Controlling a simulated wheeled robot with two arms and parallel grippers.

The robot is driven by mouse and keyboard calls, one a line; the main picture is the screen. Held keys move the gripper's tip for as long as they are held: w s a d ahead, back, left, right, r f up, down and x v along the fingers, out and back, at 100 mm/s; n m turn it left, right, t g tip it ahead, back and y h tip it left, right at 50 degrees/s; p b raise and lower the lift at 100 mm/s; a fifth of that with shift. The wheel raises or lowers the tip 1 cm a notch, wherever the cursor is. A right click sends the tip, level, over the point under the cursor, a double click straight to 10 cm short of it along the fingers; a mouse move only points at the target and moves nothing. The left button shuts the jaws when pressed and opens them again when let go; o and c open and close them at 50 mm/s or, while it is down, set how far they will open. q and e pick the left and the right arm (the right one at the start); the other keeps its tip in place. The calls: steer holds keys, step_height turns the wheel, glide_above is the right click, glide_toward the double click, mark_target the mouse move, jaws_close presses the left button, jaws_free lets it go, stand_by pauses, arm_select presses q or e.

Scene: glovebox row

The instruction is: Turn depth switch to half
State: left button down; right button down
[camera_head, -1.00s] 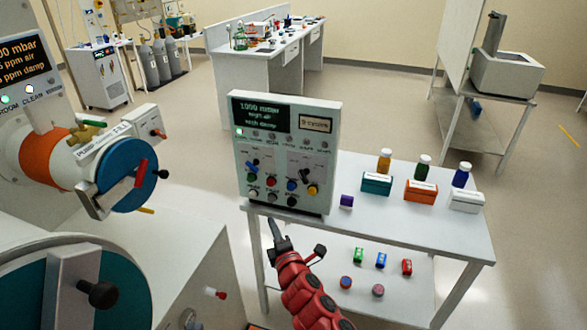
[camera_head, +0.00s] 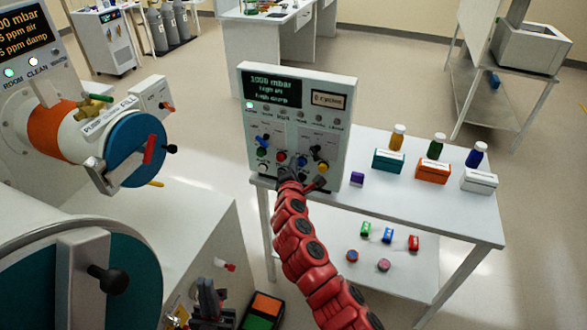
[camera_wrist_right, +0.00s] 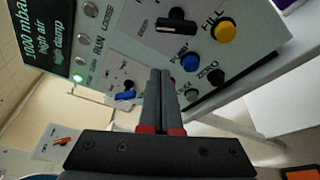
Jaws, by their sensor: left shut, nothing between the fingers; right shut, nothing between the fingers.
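The control panel (camera_head: 298,120) stands upright on the white table, with a dark display (camera_head: 272,87). A black lever switch (camera_head: 316,152) is at its right, beside a yellow button; it also shows in the wrist view (camera_wrist_right: 177,26). A blue lever switch (camera_head: 263,139) is at its left, also in the wrist view (camera_wrist_right: 126,96). I cannot read which is the depth switch. My right gripper (camera_head: 288,173) is shut and empty at the panel's lower front; its fingers (camera_wrist_right: 160,75) point between the two switches. Contact is unclear. My left gripper (camera_head: 208,290) is shut, low at the bottom.
The white table (camera_head: 430,205) holds bottles and small boxes right of the panel. Its lower shelf (camera_head: 400,265) carries small coloured items. The glovebox's round ports, one with a blue door (camera_head: 135,140), stand at left. A tray (camera_head: 262,310) with orange and green parts is below.

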mark_target(314, 154)
steer(key=w+d+p, duration=0.1)
steer(key=w+d+r+p, duration=0.1)
steer(key=d+p, duration=0.1)
steer(key=shift+w+d+r, duration=0.15)
stand_by(0.5)
